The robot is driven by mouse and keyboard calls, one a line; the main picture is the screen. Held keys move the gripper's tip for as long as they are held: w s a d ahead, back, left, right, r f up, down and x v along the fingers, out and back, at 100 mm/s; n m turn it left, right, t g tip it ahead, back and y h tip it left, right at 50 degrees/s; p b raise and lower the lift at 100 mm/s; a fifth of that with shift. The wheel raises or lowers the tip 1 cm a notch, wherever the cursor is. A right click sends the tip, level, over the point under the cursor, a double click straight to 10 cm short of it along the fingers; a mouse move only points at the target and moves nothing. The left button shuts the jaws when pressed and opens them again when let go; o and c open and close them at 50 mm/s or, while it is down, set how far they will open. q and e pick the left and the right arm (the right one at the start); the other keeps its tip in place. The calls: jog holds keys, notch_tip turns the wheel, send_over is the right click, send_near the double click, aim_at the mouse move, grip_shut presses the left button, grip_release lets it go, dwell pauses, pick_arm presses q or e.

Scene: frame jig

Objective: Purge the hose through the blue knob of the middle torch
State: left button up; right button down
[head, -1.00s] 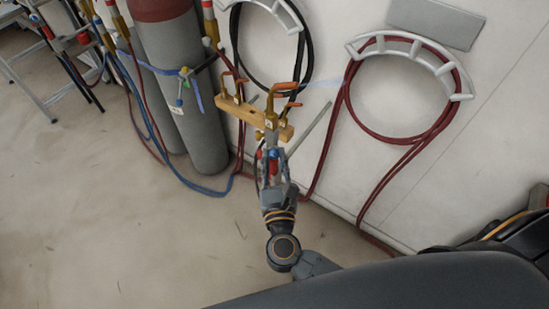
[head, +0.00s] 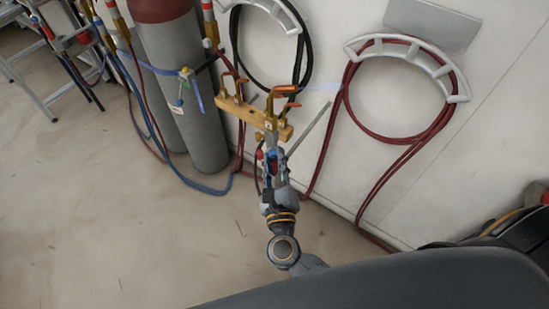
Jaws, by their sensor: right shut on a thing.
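A wooden torch rack (head: 246,113) stands out in front of the wall and carries torches with copper tips. The front torch (head: 270,118) has a bent copper tip pointing right, with a faint pale-blue streak beyond it. Just below it are a blue knob (head: 268,154) and a red knob (head: 259,155). My right gripper (head: 271,162) reaches up from below and is shut at the blue knob; its fingers partly hide the knob. Which torch counts as the middle one is hard to tell. My left gripper is out of view.
Grey gas cylinders (head: 205,120) with regulators and blue and red hoses stand at the left. A dark red hose (head: 352,115) hangs on a white wall hanger (head: 448,75) at the right. A ladder (head: 40,90) stands far left. The floor is open at the lower left.

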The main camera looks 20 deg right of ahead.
dwell(0.4)
jog(key=c, duration=1.1)
grip_release()
jog(key=shift+s, duration=0.1)
jog(key=v, duration=1.2)
jog(key=shift+a, duration=0.1)
